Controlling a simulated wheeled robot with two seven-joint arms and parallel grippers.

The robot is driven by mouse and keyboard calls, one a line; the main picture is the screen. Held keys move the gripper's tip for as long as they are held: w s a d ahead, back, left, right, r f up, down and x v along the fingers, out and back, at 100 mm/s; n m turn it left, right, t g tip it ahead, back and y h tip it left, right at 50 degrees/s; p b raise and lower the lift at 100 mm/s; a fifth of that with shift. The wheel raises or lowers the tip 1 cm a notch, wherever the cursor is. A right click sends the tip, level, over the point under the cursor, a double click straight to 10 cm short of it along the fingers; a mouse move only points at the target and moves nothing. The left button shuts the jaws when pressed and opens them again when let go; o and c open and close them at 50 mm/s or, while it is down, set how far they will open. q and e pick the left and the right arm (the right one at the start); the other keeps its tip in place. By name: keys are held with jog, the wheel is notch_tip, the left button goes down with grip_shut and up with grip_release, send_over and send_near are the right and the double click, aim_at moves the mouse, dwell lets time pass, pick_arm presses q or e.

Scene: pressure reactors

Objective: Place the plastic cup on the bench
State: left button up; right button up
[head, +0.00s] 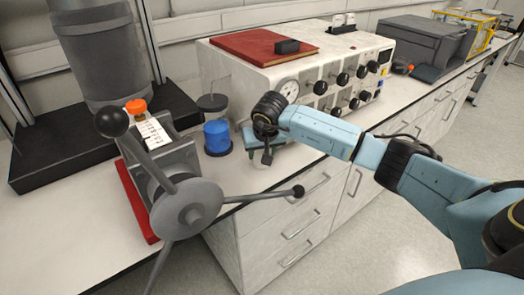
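A blue cup-shaped object (217,134), which looks like the plastic cup, stands upright on a dark round base on the white bench (243,180). My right gripper (267,158) is just to the right of it, pointing down near the bench's front edge, in front of the white instrument box. A small gap shows between the gripper and the blue object. The fingers are small and dark, and I cannot tell whether they are open or shut. Nothing is clearly seen between them. My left gripper is not in view.
A grey hand-wheel press (190,205) with long ball-ended levers stands left on a red base (135,200). A grey-topped clear jar (213,103) is behind the blue object. The white instrument box (320,65) with knobs and a gauge stands behind my gripper. Drawers (300,225) are below.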

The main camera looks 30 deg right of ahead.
jog(key=o, duration=0.4)
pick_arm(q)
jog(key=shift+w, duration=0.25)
pick_arm(e)
jog(key=shift+r, duration=0.15)
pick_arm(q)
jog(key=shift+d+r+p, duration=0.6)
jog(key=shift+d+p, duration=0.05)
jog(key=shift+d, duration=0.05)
pick_arm(e)
jog(key=shift+v, duration=6)
